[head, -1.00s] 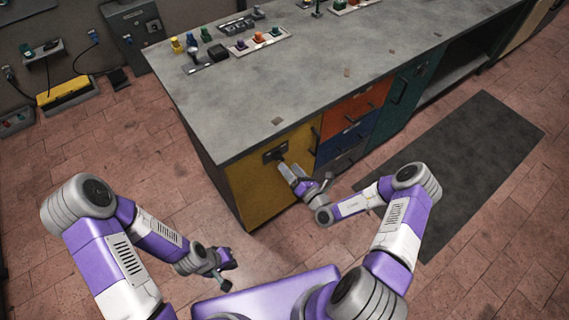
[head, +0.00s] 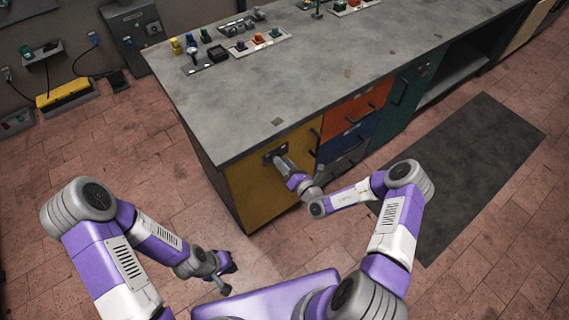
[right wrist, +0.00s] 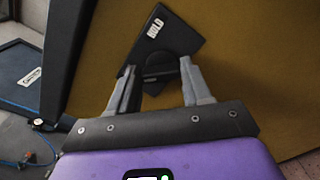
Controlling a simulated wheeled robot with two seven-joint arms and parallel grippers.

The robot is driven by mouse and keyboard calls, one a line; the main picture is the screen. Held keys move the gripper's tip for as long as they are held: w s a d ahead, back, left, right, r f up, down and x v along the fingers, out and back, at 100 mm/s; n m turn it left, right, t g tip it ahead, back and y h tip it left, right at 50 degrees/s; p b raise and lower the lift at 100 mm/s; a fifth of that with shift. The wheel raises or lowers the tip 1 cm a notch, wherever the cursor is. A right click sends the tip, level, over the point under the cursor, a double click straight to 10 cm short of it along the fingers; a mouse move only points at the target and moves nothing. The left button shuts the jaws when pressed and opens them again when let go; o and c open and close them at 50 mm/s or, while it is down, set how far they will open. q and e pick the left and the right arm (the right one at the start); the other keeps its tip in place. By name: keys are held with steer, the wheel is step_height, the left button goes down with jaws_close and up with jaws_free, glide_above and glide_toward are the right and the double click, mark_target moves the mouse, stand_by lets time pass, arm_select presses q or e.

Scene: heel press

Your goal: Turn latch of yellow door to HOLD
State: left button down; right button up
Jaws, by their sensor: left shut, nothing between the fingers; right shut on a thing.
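The yellow door (head: 262,190) is the left front of the workbench cabinet and looks closed. Its dark latch plate (head: 268,154) is near the door's top edge, partly hidden by my right gripper (head: 279,160). In the right wrist view the plate (right wrist: 178,32) appears tilted and carries a white HOLD label (right wrist: 154,27). My right gripper (right wrist: 158,80) is shut on the black latch knob (right wrist: 158,66), with one finger on each side. The knob's pointing direction is hard to read. My left gripper (head: 228,276) is shut and empty, low over the floor, away from the door.
Orange (head: 352,108) and blue (head: 345,140) drawers sit right of the door. A dark mat (head: 465,170) lies on the right floor.

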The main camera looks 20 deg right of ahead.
steer(key=m+p, duration=0.1)
steer(key=m, duration=0.5)
steer(key=m+p, duration=0.2)
steer(key=m, duration=0.4)
steer(key=m+p, duration=0.1)
steer(key=m, duration=0.4)
steer(key=shift+f+m, duration=0.35)
steer(key=shift+m, duration=0.05)
stand_by(0.6)
steer(key=o, duration=1.1)
steer(key=shift+c, duration=0.2)
